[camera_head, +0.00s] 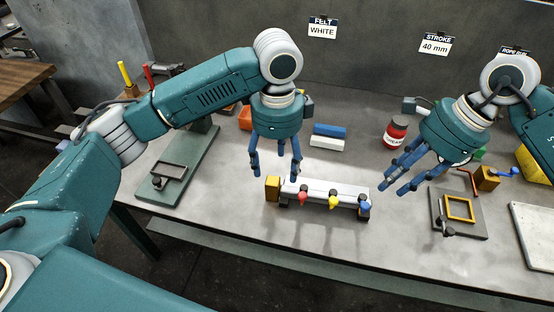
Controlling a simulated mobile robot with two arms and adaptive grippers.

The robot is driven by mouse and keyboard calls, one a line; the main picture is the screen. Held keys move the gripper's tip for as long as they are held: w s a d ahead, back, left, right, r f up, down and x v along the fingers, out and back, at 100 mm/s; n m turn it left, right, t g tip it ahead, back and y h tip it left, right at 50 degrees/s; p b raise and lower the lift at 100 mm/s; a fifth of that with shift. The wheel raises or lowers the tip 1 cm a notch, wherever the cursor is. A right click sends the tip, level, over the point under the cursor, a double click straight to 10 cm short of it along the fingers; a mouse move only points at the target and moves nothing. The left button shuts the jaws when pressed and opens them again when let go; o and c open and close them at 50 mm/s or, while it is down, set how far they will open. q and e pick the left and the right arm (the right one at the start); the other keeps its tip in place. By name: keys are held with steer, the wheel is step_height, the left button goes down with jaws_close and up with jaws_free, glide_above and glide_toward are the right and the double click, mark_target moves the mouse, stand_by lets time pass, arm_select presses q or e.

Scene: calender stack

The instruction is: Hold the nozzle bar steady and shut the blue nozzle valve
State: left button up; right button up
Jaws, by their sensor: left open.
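I cannot tell how far the blue valve is turned. My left gripper (276,175) is open and empty, pointing down above the bar's left end. My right gripper (398,182) hangs right of and above the blue valve, its fingers spread and empty.
A red jar (396,133) stands behind my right gripper. Blue and white blocks (328,137) lie behind the bar. A dark plate with a yellow frame (459,209) is on the right, and a green board (187,178) on the left. The table in front of the bar is clear.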

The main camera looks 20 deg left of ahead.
mark_target(277, 184)
arm_select(q)
step_height(277, 184, down, 11)
steer(key=shift+r, duration=0.15)
steer(key=shift+c, duration=0.3)
